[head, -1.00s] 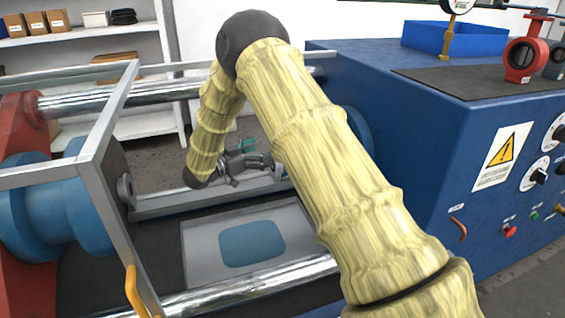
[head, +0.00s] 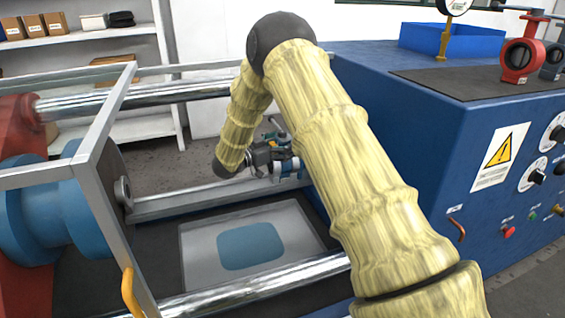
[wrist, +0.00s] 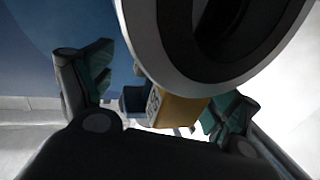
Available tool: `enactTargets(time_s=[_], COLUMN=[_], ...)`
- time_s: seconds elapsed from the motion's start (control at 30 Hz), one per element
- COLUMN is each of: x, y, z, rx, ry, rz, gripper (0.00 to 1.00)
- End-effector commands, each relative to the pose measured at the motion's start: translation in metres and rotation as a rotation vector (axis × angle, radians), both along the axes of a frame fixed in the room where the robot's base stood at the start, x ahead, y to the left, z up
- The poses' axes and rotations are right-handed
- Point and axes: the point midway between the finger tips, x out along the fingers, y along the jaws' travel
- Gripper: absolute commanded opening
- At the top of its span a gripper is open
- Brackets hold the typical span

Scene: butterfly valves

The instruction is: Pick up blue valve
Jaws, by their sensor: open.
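The blue valve (head: 288,167) appears as a small blue shape at my gripper, in the gap beside the blue machine; my arm and gripper hide part of it. In the wrist view a large round body with a pale rim and dark bore (wrist: 215,70), seemingly this valve, fills the top. A yellow lettered part (wrist: 178,108) sits below it. My gripper (wrist: 160,100) is open, its teal-padded fingers on either side of the yellow part. I cannot tell whether they touch it. My gripper also shows in the head view (head: 277,150).
A metal frame (head: 100,130) and chrome bars (head: 175,90) surround the bench on the left. The blue machine (head: 400,130) stands close on the right. On its top are a red valve (head: 518,58), a darker valve (head: 553,62) and a blue tray (head: 455,40).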

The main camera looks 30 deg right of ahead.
Motion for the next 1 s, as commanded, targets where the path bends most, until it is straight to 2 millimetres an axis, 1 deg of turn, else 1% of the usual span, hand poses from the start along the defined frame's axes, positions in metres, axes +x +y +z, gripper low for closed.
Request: enactTargets(time_s=[0.13, 0.17, 0.2, 0.27, 0.3, 0.5, 0.8, 0.87, 1.0], x=[0.0, 0.0, 0.0, 0.0, 0.0, 0.0, 0.001, 0.001, 0.001], y=[0.0, 0.0, 0.0, 0.0, 0.0, 0.0, 0.0, 0.0, 0.0], z=[0.0, 0.0, 0.0, 0.0, 0.0, 0.0, 0.005, 0.01, 0.026], rx=[0.0, 0.0, 0.0, 0.0, 0.0, 0.0, -0.002, -0.002, -0.003], ry=[0.0, 0.0, 0.0, 0.0, 0.0, 0.0, -0.003, -0.003, -0.004], rz=[0.0, 0.0, 0.0, 0.0, 0.0, 0.0, 0.0, 0.0, 0.0], gripper=[0.89, 0.87, 0.8, 0.69, 0.62, 0.26, 0.26, 0.26, 0.26])
